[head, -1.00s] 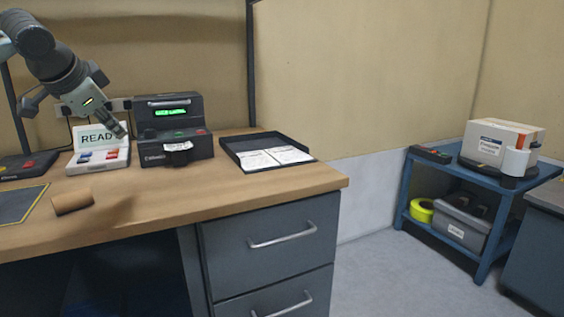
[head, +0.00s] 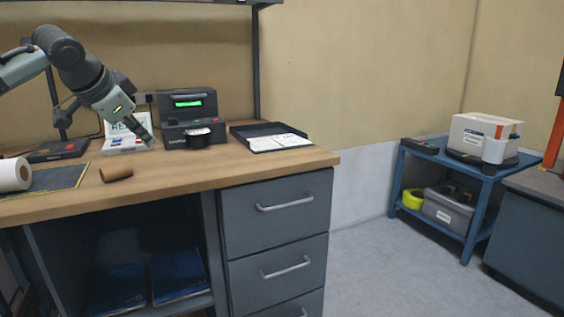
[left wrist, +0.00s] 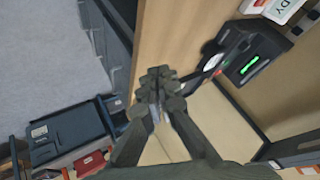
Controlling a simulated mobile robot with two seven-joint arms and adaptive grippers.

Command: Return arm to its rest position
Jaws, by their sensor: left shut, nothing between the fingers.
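My left arm comes in from the left in the head view. Its gripper (head: 148,140) hangs above the wooden bench, in front of the white READY sign and left of the label printer. In the left wrist view its fingers (left wrist: 158,92) are together, with nothing between them. The arm is bent and raised clear of the bench top. My right gripper is in neither view.
A blue cart (head: 490,168) with a box (head: 478,135) stands right. Floor between is clear.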

